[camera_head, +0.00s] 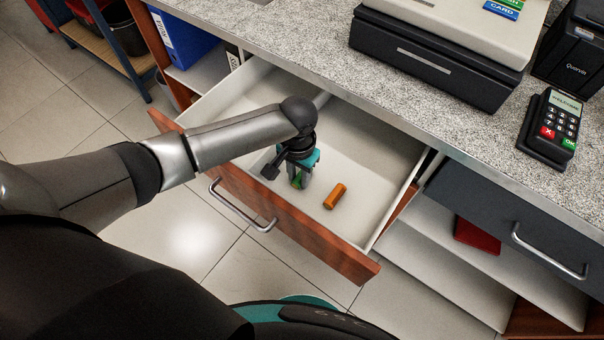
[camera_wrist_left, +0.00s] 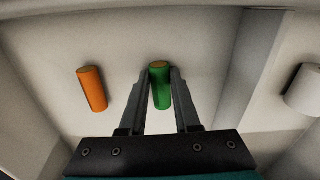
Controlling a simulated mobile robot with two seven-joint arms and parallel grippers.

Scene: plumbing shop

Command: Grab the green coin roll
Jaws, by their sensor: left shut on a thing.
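The green coin roll (camera_wrist_left: 161,88) sits between the two fingers of my left gripper (camera_wrist_left: 161,86) in the left wrist view, and the fingers are shut on it. In the head view my left gripper (camera_head: 299,181) reaches down into the open drawer (camera_head: 372,130), and only a small bit of the green roll shows between its fingers. I cannot tell whether the roll still touches the drawer floor. My right gripper is not in view.
An orange coin roll (camera_head: 335,196) lies beside the gripper in the same compartment. A drawer divider (camera_wrist_left: 246,70) separates off a white cylinder (camera_wrist_left: 303,90). The counter (camera_head: 300,42) overhangs the drawer's back, with a cash register (camera_head: 432,70) and card terminal (camera_head: 550,128) on it.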

